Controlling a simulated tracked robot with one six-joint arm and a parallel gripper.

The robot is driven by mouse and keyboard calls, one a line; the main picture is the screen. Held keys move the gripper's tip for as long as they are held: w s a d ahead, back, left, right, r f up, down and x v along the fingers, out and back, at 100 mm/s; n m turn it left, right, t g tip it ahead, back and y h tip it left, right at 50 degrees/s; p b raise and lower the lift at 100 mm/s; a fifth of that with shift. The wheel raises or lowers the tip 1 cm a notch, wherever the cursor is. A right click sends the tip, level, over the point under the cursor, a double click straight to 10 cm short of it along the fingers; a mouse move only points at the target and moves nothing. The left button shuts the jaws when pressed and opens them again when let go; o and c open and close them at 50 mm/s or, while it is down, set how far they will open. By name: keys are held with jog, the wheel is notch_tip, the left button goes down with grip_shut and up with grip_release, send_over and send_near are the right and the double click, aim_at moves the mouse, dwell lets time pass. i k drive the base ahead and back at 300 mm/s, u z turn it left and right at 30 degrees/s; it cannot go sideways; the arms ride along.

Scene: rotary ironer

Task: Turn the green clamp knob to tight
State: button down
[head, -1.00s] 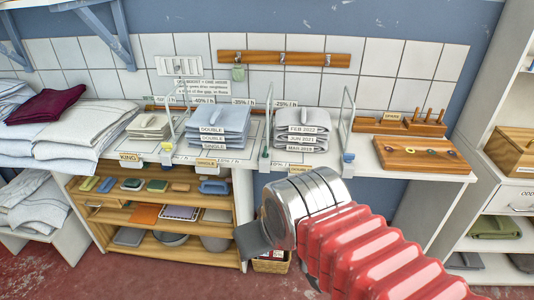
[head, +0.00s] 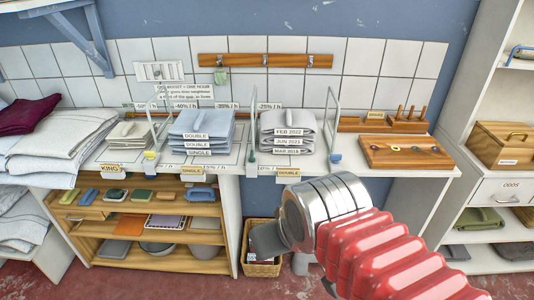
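The green clamp knob (head: 251,167) is small and sits at the front edge of the white shelf, at the foot of the middle wire divider (head: 253,120). Whether it is tight or loose is too small to tell. My gripper (head: 264,241) is in the lower middle, lower in the picture than the knob and apart from it. Only a dark grey finger shows beyond the silver wrist, so its opening is hidden. Nothing is seen held in it.
A yellow clamp (head: 151,155) and a blue clamp (head: 335,158) sit at the other dividers' feet. Folded linen stacks (head: 202,127) stand between dividers. A wicker basket (head: 262,268) stands below, near my gripper.

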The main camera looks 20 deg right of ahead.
aim_at(251, 159)
jog(key=z, duration=0.2)
jog(key=i, duration=1)
jog(key=z, duration=1.7)
jog(key=k, duration=0.8)
